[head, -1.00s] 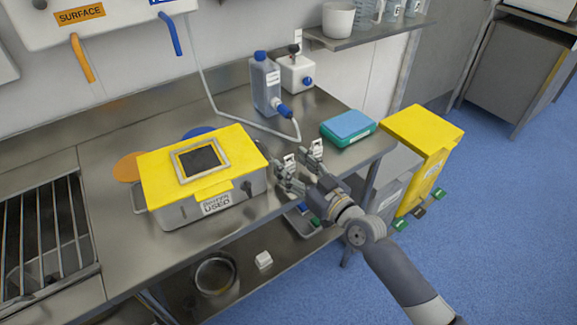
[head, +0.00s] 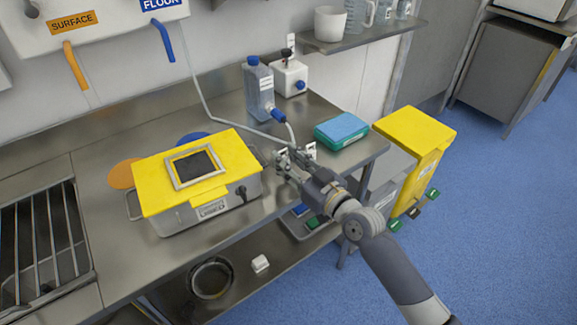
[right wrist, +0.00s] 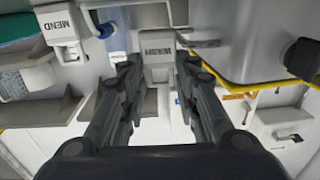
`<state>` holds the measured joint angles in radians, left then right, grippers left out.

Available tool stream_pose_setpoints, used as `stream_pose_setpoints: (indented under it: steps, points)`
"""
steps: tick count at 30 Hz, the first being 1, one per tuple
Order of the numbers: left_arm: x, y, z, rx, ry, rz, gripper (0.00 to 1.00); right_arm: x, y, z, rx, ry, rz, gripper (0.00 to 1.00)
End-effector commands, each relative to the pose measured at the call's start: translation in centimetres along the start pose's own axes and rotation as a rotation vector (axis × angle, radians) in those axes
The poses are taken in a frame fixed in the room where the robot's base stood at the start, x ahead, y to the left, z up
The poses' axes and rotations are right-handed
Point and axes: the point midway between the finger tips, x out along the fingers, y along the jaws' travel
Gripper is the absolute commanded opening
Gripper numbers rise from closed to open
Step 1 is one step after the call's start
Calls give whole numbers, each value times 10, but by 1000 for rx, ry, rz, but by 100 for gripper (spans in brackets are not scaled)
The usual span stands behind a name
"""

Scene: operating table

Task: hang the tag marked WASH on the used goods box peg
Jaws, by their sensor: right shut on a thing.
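The used goods box (head: 205,216) is a metal box with a yellow lid and a label on its front. Its dark peg (head: 241,193) sticks out of the front near the right corner and shows large at the right of the right wrist view (right wrist: 301,57). My right gripper (head: 287,163) is just right of the box, shut on the light grey tag marked WASH (right wrist: 156,48), which reads upside down between the fingertips in the wrist view. The tag is apart from the peg. A second tag, marked MEND (right wrist: 60,27), is beside it. My left gripper is not in view.
A blue-topped green pack (head: 342,130) lies at the counter's right end. A grey bottle (head: 259,88) with a hose stands behind my gripper. A yellow bin (head: 424,150) stands past the counter edge. A lower shelf (head: 235,290) runs below.

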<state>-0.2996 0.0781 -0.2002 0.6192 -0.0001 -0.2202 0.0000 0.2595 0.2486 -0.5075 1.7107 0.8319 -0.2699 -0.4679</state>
Motion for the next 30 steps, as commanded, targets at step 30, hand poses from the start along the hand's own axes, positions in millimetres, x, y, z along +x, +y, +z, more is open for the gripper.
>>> stream_pose_setpoints:
  steps: [30]
  points:
    - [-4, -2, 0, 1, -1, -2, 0, -115, -112, -18, 0, 1, 1, 13]
